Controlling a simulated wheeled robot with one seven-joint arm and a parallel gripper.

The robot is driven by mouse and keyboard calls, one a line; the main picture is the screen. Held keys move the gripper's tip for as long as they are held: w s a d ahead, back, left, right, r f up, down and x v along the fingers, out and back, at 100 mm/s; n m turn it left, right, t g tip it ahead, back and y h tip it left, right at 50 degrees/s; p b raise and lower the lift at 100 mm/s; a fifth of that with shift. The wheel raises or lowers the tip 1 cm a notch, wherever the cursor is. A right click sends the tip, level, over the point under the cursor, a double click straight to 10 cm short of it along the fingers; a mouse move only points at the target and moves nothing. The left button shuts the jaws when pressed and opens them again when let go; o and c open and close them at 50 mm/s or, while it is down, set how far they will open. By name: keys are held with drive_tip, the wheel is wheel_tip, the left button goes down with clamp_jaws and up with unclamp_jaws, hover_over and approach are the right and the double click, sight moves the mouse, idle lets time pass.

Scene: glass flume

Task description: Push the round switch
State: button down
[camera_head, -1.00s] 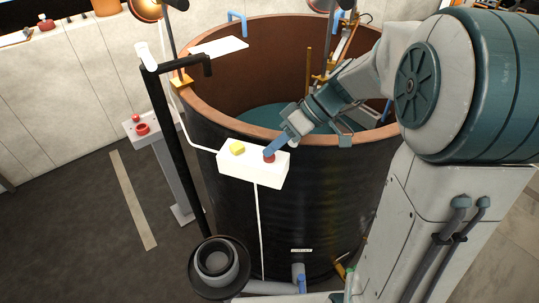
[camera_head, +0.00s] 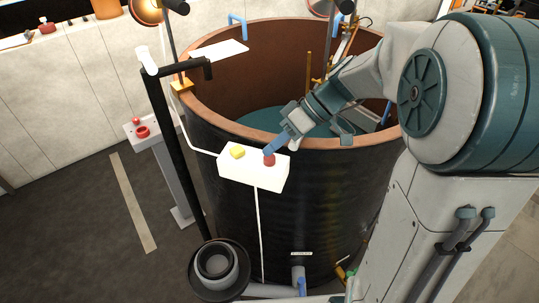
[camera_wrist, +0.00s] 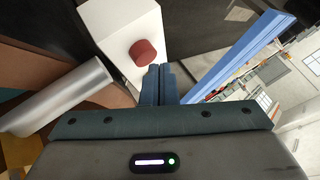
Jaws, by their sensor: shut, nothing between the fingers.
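A round red switch (camera_head: 269,160) sits on the right part of a white box (camera_head: 240,176) at the front of the large dark tank. My gripper (camera_head: 270,149) is shut and empty, its blue fingertips right at the red switch in the head view. In the wrist view the red switch (camera_wrist: 143,52) stands just beyond and left of the closed fingertips (camera_wrist: 160,68). Whether the fingertips touch it I cannot tell.
The tank's copper-coloured rim (camera_head: 240,130) curves behind the box, with water inside. A black post (camera_head: 178,150) stands left of the box. Another pedestal with a red button (camera_head: 142,131) stands farther left. Open floor lies at the left.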

sight(274, 157)
drive_tip(key=shift+r+p, duration=1.05)
drive_tip(key=shift+r, duration=1.55)
